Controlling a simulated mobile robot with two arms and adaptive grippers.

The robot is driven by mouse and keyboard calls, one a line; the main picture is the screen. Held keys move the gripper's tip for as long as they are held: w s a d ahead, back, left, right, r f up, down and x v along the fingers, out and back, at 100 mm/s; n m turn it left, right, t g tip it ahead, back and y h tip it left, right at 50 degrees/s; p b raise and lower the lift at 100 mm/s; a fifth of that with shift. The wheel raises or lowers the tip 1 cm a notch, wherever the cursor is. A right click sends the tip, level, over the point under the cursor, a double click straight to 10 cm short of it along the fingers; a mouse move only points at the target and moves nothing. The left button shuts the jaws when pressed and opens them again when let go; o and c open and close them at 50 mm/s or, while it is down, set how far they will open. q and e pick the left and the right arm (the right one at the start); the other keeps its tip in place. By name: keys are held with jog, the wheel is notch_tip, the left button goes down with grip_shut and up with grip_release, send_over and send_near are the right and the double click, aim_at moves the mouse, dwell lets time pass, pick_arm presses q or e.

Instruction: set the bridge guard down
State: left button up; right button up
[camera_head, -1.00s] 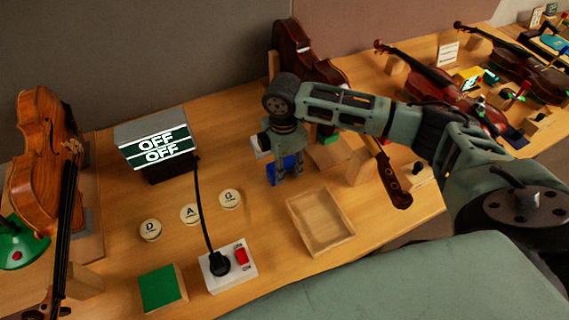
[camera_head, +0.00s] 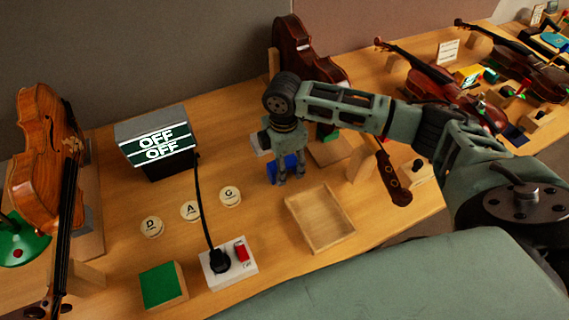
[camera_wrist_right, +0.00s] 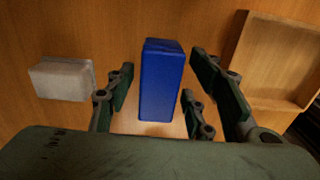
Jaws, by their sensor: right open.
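A blue block (camera_head: 288,164), which I take to be the bridge guard, is on the wooden bench beneath my right gripper (camera_head: 289,178). In the right wrist view the blue block (camera_wrist_right: 161,78) lies between the spread fingers of my right gripper (camera_wrist_right: 163,88), with a gap on each side. The gripper is open and still around it. The fingers partly hide the block in the head view. My left gripper is not in view.
A pale grey block (camera_wrist_right: 62,79) lies left of the blue block. An empty wooden tray (camera_head: 320,219) stands to its front right. A dark violin (camera_head: 306,55) stands behind. A switch box (camera_head: 229,262) with a cable and a green-topped block (camera_head: 162,286) are front left.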

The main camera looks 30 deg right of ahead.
notch_tip(320, 180, up, 12)
jog(key=b, duration=0.2)
jog(key=shift+w, duration=0.2)
